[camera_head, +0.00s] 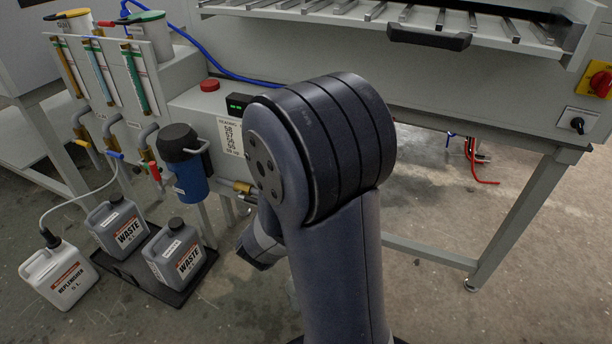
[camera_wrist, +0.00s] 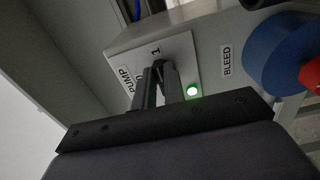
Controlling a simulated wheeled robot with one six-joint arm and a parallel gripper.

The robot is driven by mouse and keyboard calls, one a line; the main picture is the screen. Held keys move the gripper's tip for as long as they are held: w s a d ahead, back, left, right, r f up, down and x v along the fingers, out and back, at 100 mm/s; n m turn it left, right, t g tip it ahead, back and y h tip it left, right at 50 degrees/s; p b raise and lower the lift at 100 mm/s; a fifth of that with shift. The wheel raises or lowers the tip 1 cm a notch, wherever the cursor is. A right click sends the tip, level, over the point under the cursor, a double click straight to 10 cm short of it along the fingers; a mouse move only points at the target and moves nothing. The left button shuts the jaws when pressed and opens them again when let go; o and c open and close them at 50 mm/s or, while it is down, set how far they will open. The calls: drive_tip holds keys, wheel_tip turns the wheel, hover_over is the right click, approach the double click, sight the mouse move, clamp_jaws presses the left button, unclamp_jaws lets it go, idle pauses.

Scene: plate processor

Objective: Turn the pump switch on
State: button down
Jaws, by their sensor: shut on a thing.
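The pump switch plate (camera_wrist: 183,61) is white and shows tilted in the wrist view, with a "PUMP" label (camera_wrist: 132,84) on its left and a "1" mark near its top. My gripper (camera_wrist: 161,68) reaches onto this plate with its two dark fingers close together, shut on the switch knob. The fingers hide most of the knob, so its exact setting cannot be read. A green lamp (camera_wrist: 193,91) glows just right of the fingers. In the head view my arm hides the gripper and the switch.
A blue round part (camera_wrist: 277,52) with a red piece sits right of the plate, by a "BLEED" label (camera_wrist: 226,60). In the head view a blue filter (camera_head: 190,182), waste canisters (camera_head: 118,227) and a white replenisher canister (camera_head: 58,275) stand left of my arm. A table leg (camera_head: 522,215) stands right.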

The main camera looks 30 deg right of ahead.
drive_tip(key=c, duration=1.5)
unclamp_jaws()
drive_tip(key=shift+p+v, duration=0.95)
drive_tip(key=shift+v, duration=4.5)
drive_tip(key=shift+d, duration=0.15)
drive_tip(key=shift+b+x, duration=0.95)
drive_tip(key=shift+x, duration=4.4)
